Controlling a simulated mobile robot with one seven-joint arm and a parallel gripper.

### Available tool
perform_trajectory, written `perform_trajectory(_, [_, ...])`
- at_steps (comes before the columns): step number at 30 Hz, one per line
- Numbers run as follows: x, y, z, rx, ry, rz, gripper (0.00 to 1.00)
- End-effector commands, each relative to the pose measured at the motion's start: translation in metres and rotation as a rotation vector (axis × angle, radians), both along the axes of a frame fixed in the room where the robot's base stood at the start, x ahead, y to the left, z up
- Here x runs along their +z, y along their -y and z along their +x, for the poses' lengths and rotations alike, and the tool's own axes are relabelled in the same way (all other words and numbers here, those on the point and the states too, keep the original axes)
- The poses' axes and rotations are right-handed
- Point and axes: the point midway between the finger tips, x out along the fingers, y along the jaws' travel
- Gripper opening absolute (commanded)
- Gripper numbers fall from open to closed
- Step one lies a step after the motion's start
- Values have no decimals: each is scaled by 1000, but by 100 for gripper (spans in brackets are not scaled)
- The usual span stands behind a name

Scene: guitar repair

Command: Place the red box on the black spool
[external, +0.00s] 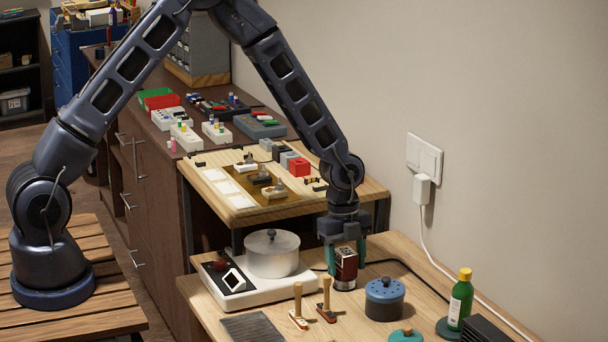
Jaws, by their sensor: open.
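The fingers are open around the box. A low dark round piece (344,285), which looks like the black spool, shows directly under the box. The box appears to rest on it, but the contact is hard to see at this size. The top of the box is hidden by my gripper.
A pot (272,253) on a white scale-like base stands left of the box. Two upright wooden-handled brushes (326,300) are in front. A blue-lidded dark jar (384,298) stands close right, with a green bottle (460,300) further right.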

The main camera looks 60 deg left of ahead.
Motion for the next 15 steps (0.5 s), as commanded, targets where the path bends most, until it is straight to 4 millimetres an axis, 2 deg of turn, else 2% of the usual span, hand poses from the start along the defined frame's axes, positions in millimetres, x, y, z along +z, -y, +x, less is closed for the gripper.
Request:
perform_trajectory(7, [19, -3, 1, 1, 2, 0, 56])
perform_trajectory(15, [71, -11, 1, 2, 4, 0, 56])
